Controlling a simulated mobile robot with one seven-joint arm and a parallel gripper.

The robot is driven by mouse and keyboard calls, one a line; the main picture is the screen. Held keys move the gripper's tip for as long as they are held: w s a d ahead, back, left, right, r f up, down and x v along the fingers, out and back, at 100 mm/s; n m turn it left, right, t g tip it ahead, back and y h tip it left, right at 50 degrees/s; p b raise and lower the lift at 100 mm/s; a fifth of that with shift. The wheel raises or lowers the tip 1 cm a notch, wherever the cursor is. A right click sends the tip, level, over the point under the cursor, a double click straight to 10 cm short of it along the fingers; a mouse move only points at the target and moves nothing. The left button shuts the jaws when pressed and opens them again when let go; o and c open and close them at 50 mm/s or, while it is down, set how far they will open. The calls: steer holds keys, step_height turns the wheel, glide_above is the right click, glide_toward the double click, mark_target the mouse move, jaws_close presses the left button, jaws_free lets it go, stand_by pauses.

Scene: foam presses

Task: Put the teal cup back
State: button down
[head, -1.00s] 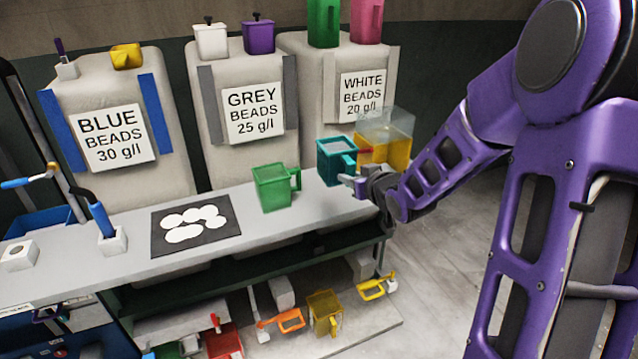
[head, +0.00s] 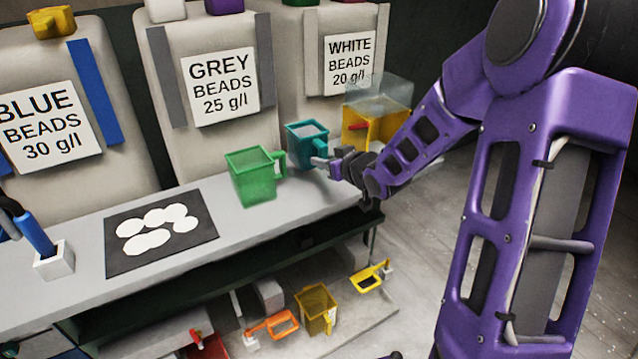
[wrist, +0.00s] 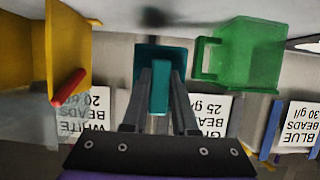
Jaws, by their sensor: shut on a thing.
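The teal cup (head: 304,134) is at the right end of the bench, behind and to the right of the green cup (head: 254,178). My gripper (head: 326,163) is shut on the teal cup's handle, on the side facing my arm. In the wrist view, which is upside down, the two fingers (wrist: 160,92) close on the teal handle, with the cup body (wrist: 150,55) beyond them. I cannot tell whether the cup's base touches the bench.
The green cup stands close by on the grey bench (head: 240,212). A yellow container with a clear top (head: 375,125) is just right of the teal cup. A black mat (head: 120,262) with white discs lies left. Labelled bead sacks (head: 225,125) stand behind. A lower shelf holds scoops.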

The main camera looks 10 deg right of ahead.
steer(key=shift+f+b, duration=0.6)
steer(key=shift+f, duration=2)
steer(key=shift+f, duration=0.1)
steer(key=shift+f, duration=0.15)
steer(key=c, duration=0.7)
jaws_free()
steer(key=shift+s+r, duration=0.15)
steer(key=shift+r, duration=0.25)
steer(key=p+v, duration=0.2)
steer(key=v, duration=0.9)
steer(key=shift+s+d+p, duration=0.1)
steer(key=shift+s+p, duration=0.2)
steer(key=shift+s, duration=0.05)
